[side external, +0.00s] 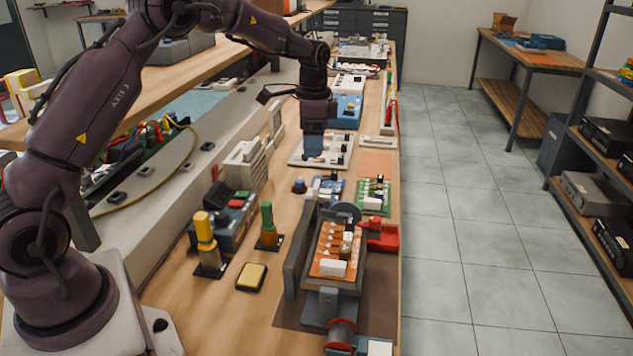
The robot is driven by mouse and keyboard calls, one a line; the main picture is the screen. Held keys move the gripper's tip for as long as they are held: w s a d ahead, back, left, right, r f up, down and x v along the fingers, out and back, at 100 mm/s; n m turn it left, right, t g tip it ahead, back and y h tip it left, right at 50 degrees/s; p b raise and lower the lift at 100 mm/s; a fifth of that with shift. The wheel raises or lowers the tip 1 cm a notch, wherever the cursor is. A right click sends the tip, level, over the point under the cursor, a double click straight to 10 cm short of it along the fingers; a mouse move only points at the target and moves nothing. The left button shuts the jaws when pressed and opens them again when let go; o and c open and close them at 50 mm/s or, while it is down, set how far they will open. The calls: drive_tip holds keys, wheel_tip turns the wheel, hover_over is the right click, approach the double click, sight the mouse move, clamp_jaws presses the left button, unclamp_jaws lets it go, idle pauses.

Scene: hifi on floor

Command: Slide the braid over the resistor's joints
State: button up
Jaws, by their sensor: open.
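My gripper (313,150) points straight down above the bench, over the white board area behind the holder. Its fingers look like one bluish block from this side, with nothing visible held below them. An orange circuit board (324,262) sits in a grey holder (318,306) near the front of the bench, well in front of my gripper. Several small parts stand on it; I cannot tell which is the resistor or see its joints. A red spool (341,333) lies at the front of the holder; I cannot make out the braid.
A yellow-handled tool (205,228) and a green-handled tool (267,218) stand upright left of the holder. A yellow pad (252,277) lies between. A green board (373,197) and a red clamp part (382,236) are on the right. Bare wood shows at the front left.

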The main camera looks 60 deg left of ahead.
sight(317, 184)
drive_tip(key=f+m, duration=0.1)
drive_tip(key=f, duration=0.6)
drive_tip(key=w+f+m, duration=0.1)
drive_tip(key=f, duration=0.3)
drive_tip(key=shift+a+m, duration=0.1)
drive_tip(key=shift+m, duration=0.2)
drive_tip(key=shift+c, duration=0.2)
drive_tip(key=c, duration=1.2)
drive_tip(key=s+d, duration=1)
drive_tip(key=shift+s+d, duration=0.4)
drive_tip(key=shift+c, duration=0.2)
drive_tip(key=o, duration=1.3)
